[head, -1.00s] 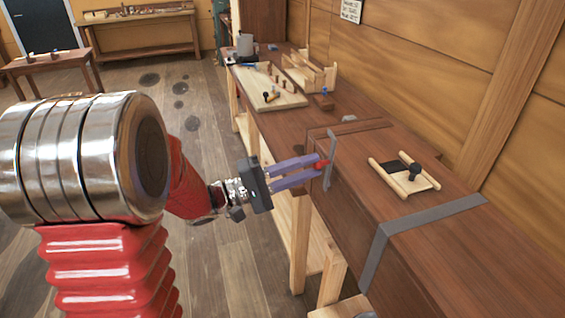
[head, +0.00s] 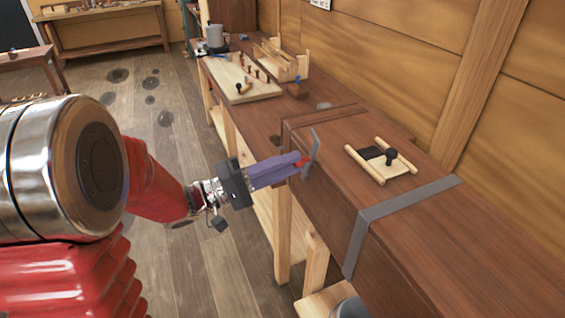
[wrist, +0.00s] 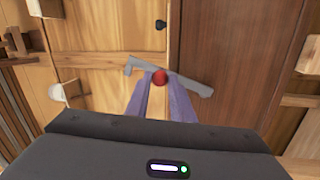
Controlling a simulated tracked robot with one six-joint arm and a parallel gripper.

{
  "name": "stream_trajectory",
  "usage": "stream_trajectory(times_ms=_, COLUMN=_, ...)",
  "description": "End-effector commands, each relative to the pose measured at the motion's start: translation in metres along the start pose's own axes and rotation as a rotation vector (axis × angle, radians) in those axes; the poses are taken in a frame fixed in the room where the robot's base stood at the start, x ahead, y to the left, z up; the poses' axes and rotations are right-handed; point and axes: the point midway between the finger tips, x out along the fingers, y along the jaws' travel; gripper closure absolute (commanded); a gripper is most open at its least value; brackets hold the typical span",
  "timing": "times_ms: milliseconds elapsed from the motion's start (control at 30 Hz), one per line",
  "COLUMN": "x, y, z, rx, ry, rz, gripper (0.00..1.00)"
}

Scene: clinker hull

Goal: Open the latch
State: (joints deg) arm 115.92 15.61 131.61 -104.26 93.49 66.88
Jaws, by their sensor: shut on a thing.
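The bar also shows in the wrist view (wrist: 190,84), lying at a slant with a hooked left end. The red knob (wrist: 160,77) sits in the middle of the bar. My gripper (head: 299,161) has its purple fingers close together on the red knob; the wrist view also shows the fingertips (wrist: 160,86) at it. The fingers hide part of the knob and bar.
On the chest top are a grey strap (head: 400,202) and a small wooden slide with a black knob (head: 390,157). A board with pegs (head: 243,80) and a wooden rack (head: 280,62) stand farther back on the bench. Open floor (head: 140,130) lies left of the bench.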

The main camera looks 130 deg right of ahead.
Motion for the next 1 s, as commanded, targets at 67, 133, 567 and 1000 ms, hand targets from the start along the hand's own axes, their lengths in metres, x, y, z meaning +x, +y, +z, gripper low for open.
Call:
stream_trajectory(times_ms=67, x=0.002, y=-0.001, z=0.001, rx=0.000, ry=-0.003, rz=-0.003, gripper=1.00)
stream_trajectory(times_ms=133, x=0.002, y=-0.001, z=0.001, rx=-0.001, ry=-0.004, rz=-0.003, gripper=0.78)
stream_trajectory(times_ms=567, x=0.002, y=0.000, z=0.001, rx=-0.002, ry=-0.003, rz=-0.001, gripper=0.60)
stream_trajectory(times_ms=1000, x=-0.025, y=-0.001, z=0.000, rx=-0.003, ry=-0.001, rz=-0.001, gripper=0.60)
